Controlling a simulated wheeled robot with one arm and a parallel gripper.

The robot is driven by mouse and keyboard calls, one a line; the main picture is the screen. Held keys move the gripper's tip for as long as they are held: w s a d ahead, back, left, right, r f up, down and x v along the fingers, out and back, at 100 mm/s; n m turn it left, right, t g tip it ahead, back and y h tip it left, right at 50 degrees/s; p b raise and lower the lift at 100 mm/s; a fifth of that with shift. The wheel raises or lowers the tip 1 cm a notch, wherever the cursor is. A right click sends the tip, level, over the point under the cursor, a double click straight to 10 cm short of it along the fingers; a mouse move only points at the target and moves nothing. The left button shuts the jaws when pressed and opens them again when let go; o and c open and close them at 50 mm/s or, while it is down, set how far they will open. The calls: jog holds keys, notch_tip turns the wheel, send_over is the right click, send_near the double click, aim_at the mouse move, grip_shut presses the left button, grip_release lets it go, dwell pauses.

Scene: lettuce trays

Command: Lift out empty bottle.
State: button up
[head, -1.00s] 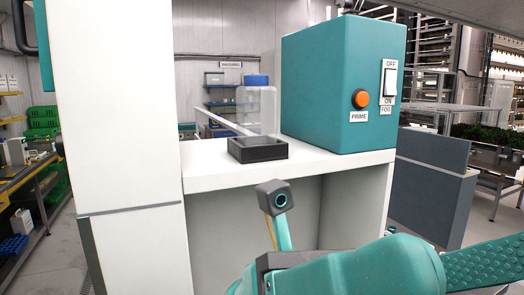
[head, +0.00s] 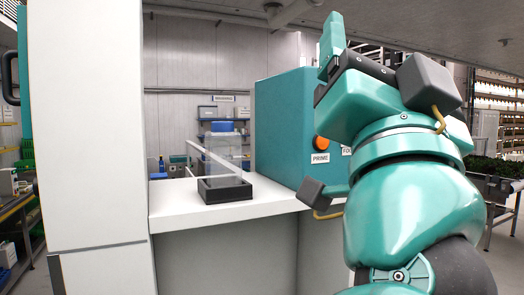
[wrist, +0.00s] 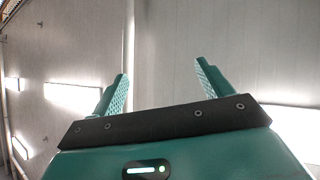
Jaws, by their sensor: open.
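The clear bottle (head: 222,149) with a blue cap stands upright in a black square holder (head: 226,191) on the white counter. It looks empty. My gripper (wrist: 160,76) is open with nothing between its fingers in the wrist view, pointing at a bare wall. In the head view my gripper (head: 332,42) is raised at upper right, above and to the right of the bottle and well apart from it. The wrist view does not show the bottle.
A teal box (head: 281,130) with an orange PRIME button (head: 321,143) stands on the counter (head: 180,218) right of the bottle. My arm hides its right part. A tall white cabinet (head: 88,130) stands at left. The counter front is clear.

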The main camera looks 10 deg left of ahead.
jog(key=w+a+f+n+g+y, duration=0.6)
jog(key=a+f+n+y, duration=0.15)
jog(key=y, duration=0.25)
jog(key=n+g+y, duration=0.2)
jog(key=n+g, duration=0.3)
send_near(228, 151)
jog(key=shift+n, duration=0.25)
jog(key=p+x, duration=0.3)
jog(key=x, duration=0.1)
jog(key=shift+w+p, duration=0.1)
jog(key=shift+p, duration=0.3)
jog(key=p+x, duration=0.2)
jog(key=x, duration=0.2)
jog(key=shift+w+a+r, duration=0.1)
jog(key=shift+w+a, duration=0.05)
jog(key=shift+a, duration=0.15)
jog(key=shift+w+a+p, duration=0.2)
jog(key=shift+w+p, duration=0.3)
jog(key=shift+p, duration=0.05)
jog(key=p+x, duration=0.3)
jog(key=x, duration=0.1)
jog(key=shift+w+a+f+p, duration=0.25)
jog(key=shift+w+a+p, duration=0.1)
jog(key=shift+w, duration=0.05)
jog(key=c, duration=1.3)
